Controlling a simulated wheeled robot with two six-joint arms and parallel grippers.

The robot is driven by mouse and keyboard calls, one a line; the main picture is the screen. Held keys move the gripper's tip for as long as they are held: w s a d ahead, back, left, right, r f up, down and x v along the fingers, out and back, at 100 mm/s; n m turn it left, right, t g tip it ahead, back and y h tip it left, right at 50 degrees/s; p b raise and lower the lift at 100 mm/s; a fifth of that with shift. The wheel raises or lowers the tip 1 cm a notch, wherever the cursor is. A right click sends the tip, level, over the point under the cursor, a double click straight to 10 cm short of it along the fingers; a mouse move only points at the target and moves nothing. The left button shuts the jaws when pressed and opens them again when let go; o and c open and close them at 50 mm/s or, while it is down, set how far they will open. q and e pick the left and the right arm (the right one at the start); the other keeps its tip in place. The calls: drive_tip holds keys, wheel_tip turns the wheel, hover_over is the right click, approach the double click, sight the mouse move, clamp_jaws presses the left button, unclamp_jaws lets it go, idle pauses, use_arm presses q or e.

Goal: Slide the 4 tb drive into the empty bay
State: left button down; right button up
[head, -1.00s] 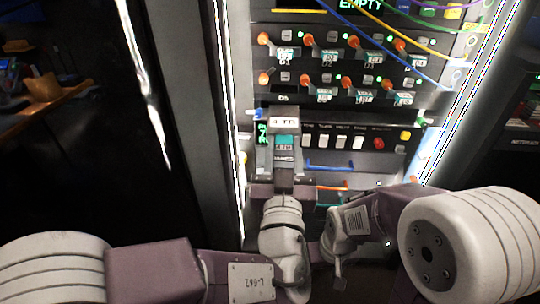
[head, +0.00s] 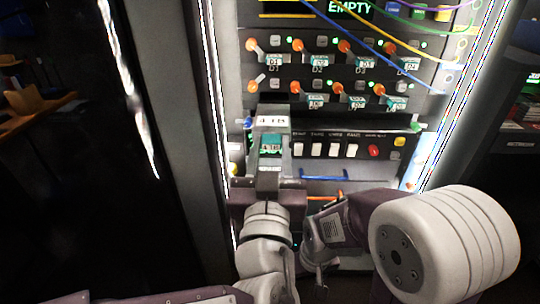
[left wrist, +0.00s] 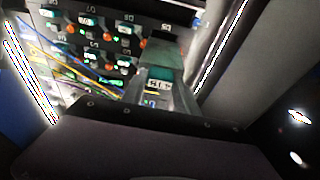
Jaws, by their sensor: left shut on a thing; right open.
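The 4 TB drive (head: 271,122) is a grey block with a white label and a teal strip. My left gripper (head: 268,182) is shut on its near end and holds it upright in front of the rack's left side. The drive also shows in the left wrist view (left wrist: 159,76). Its top is close to the lower-left bay, which has a swung-out orange-tipped lever (head: 253,84). The drive hides most of that bay, so I cannot tell whether they touch. My right gripper (head: 317,266) is low beside my left arm, open, its fingers partly hidden.
Two rows of drives with orange-tipped levers (head: 344,46) fill the rack above. A green EMPTY display (head: 350,8) is at the top. Blue and yellow cables (head: 385,57) cross the upper right. A panel of white switches (head: 334,150) and a red button (head: 373,151) lies right of the drive.

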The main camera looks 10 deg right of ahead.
sight(271, 133)
use_arm(q)
drive_tip(key=w, duration=0.1)
drive_tip(key=w+d+b, duration=0.1)
drive_tip(key=w, duration=0.1)
drive_tip(key=shift+w+f+b, duration=0.2)
drive_tip(key=shift+b, duration=0.1)
drive_tip(key=shift+b+x, duration=0.45)
drive_tip(key=shift+x, duration=0.65)
drive_tip(key=shift+f, duration=0.1)
drive_tip(key=shift+b, duration=0.8)
drive_tip(key=shift+b, duration=0.8)
drive_tip(key=shift+b, duration=0.75)
